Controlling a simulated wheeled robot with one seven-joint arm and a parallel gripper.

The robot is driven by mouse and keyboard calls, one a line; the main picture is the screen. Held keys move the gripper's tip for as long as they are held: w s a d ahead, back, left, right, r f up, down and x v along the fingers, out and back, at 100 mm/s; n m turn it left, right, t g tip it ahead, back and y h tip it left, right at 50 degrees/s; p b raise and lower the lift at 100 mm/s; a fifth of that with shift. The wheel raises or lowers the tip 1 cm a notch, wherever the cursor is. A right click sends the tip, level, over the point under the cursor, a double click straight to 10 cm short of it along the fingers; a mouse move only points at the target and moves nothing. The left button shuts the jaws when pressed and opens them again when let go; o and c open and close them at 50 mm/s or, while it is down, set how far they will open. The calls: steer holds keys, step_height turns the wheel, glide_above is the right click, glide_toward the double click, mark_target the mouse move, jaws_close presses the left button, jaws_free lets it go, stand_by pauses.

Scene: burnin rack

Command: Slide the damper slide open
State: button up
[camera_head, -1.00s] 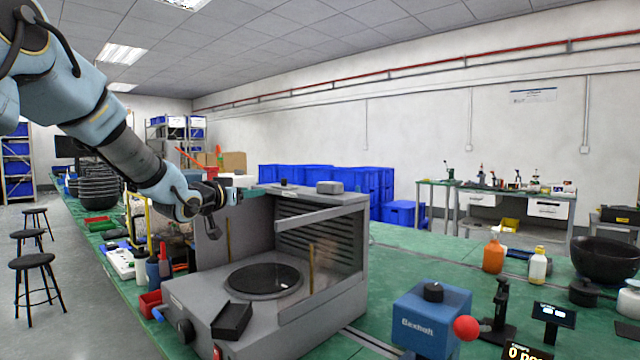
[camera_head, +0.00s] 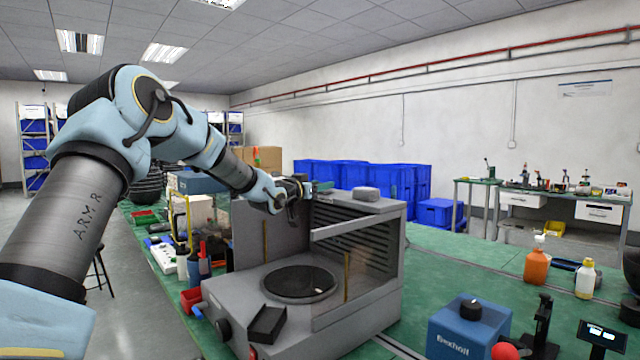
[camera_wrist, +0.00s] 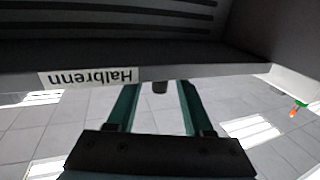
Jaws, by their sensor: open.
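The grey burn-in chamber (camera_head: 375,290) stands on the green bench with its front open. My gripper (camera_head: 318,187) is at the upper front edge of the chamber, by its top. In the wrist view, my gripper (camera_wrist: 158,92) is open, its two green fingers reaching toward the edge that bears an upside-down "Halbrenn" label (camera_wrist: 88,78). The slide itself cannot be made out, and my gripper covers part of the top in the head view.
A grey block (camera_head: 366,193) sits on the chamber's top. A round dark plate (camera_head: 299,281) lies inside the chamber, and a black tray (camera_head: 267,322) is at its front. A blue box (camera_head: 468,330) with a red ball stands to the right. Bottles and red bins crowd the left.

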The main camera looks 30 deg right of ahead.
steer(key=shift+c, duration=0.2)
jaws_close()
steer(key=shift+w, duration=0.1)
stand_by(1.2)
